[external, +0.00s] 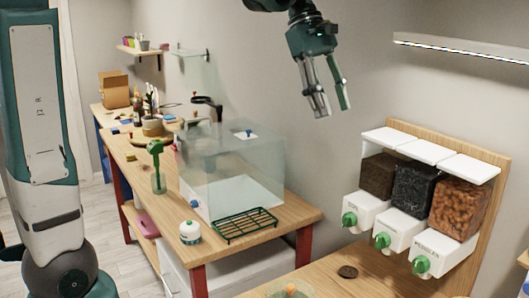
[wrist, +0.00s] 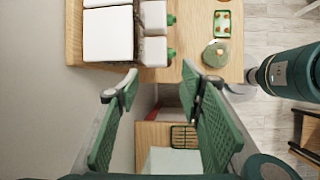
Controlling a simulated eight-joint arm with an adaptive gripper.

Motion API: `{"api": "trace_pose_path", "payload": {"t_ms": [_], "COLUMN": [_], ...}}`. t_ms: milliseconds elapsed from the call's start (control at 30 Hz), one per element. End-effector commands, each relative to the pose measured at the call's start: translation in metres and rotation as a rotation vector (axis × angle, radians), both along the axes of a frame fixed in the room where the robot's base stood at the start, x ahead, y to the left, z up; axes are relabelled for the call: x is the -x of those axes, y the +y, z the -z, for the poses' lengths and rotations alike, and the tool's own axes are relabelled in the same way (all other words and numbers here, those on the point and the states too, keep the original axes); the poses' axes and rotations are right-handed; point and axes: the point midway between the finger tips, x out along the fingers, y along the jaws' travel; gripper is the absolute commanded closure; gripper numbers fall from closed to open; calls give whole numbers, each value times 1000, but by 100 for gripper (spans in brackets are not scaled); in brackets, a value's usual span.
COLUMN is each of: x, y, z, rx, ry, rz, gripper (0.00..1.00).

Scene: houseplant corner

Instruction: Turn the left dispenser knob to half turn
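The left dispenser (external: 367,210) has a white base, dark brown soil in its clear bin and a white lid. Its green knob (external: 349,220) faces the room; I cannot read its turn angle. The middle knob (external: 382,240) and right knob (external: 421,265) sit on matching dispensers of black and orange-brown pieces. My gripper (external: 332,110) hangs in the air above and left of the dispensers, touching nothing. In the wrist view, its fingers (wrist: 160,76) are spread wide and empty. The lower green knob (wrist: 171,52) there appears to be the left one.
A clear tank (external: 232,170) and a green rack (external: 245,225) stand on the wooden bench left of the dispensers. A lit shelf (external: 465,48) is above right. The air between gripper and knobs looks clear.

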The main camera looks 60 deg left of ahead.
Motion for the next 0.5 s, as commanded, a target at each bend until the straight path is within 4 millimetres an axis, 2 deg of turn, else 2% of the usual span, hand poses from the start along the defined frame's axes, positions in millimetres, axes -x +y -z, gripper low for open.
{"api": "trace_pose_path", "payload": {"t_ms": [267,367,500], "x": [-27,-38,-55], "y": [-58,-86,-134], "z": [-10,-19,-40], "rx": [64,98,157], "ry": [-194,-289,-467], "rz": [32,40,40], "gripper": [62,62,62]}}
